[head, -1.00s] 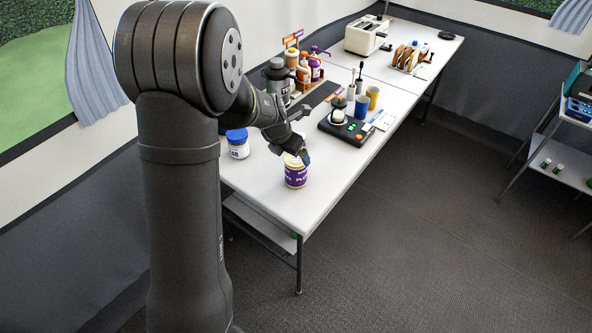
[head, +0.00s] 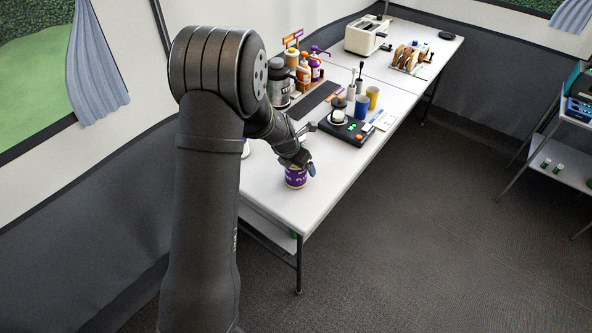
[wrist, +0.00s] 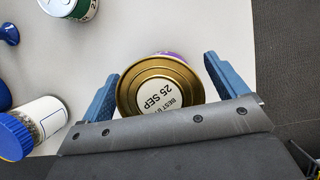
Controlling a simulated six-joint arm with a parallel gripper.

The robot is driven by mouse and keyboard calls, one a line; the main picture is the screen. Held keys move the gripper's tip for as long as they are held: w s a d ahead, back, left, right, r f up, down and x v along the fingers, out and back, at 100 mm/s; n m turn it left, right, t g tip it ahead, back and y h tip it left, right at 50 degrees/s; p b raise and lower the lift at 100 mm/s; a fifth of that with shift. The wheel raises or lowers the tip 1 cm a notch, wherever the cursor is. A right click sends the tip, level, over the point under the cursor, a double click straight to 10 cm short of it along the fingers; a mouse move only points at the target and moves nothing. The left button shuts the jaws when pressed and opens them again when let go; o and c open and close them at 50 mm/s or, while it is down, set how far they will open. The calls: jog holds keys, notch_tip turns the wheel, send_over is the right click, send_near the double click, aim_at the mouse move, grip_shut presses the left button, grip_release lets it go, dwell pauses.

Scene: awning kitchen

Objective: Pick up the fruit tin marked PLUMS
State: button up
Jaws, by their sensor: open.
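The purple tin (head: 296,181) stands upright near the front end of the white table (head: 270,205); its label is partly hidden by my gripper, and only part of the lettering shows. In the wrist view I look down on its gold lid (wrist: 160,88), printed "BEST BY 25 SEP". My gripper (wrist: 160,85) is open, with one blue finger on each side of the tin. A small gap shows between each finger and the lid. In the head view my gripper (head: 304,166) is at the top of the tin.
In the wrist view, a blue-capped jar (wrist: 30,130) lies to the left and a green-and-white tin (wrist: 70,8) is at the top left. The table's edge is close on the right. A black scale (head: 345,130) and cups stand farther back.

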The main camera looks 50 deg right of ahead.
jog(key=c, duration=1.3)
jog(key=shift+r, duration=0.1)
jog(key=shift+c, duration=0.5)
jog(key=shift+r, duration=0.1)
